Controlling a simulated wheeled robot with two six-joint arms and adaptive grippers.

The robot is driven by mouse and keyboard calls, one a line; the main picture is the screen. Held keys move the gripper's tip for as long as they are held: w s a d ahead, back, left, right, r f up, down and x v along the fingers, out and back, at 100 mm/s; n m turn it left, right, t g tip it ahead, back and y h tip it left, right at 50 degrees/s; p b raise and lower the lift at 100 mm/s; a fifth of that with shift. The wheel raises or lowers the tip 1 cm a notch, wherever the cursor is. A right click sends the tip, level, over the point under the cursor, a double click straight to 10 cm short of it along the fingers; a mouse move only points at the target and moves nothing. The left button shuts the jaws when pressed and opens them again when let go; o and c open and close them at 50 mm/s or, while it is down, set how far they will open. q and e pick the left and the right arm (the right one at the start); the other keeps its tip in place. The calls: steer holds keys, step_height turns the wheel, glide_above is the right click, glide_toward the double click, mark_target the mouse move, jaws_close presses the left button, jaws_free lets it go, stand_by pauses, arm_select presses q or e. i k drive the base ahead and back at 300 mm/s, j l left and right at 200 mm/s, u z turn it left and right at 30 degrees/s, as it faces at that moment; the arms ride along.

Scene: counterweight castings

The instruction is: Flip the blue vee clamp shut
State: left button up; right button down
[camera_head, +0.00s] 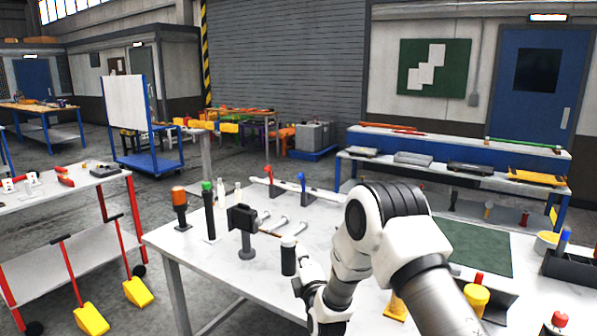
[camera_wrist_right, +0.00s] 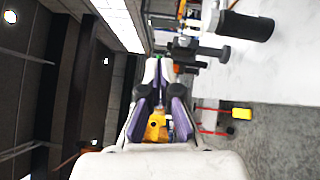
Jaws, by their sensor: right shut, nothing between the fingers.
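The blue vee clamp appears to be the small upright blue lever (camera_head: 302,182) at the right of a pale rail on the bench's far side in the head view. Its lower parts are too small to make out. My right gripper (camera_head: 304,287) is low over the bench's near edge, well nearer than the clamp and apart from it, partly hidden by my own wrist. In the right wrist view its fingers (camera_wrist_right: 161,68) are shut and empty. I cannot pick out the clamp clearly there. My left gripper is not in view.
A red lever (camera_head: 269,173) stands left of the blue one. A black cylinder (camera_head: 288,256), a dark stand (camera_head: 243,231), a green-topped post (camera_head: 208,211) and an orange-topped post (camera_head: 180,207) stand on the bench. A green mat (camera_head: 478,246) lies right of my arm.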

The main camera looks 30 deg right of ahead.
mark_target(300, 175)
steer(key=i+l, duration=0.4)
steer(key=i, duration=0.15)
steer(key=i+l, duration=0.4)
steer(key=i, duration=0.15)
steer(key=i+l, duration=0.4)
steer(key=i, duration=0.1)
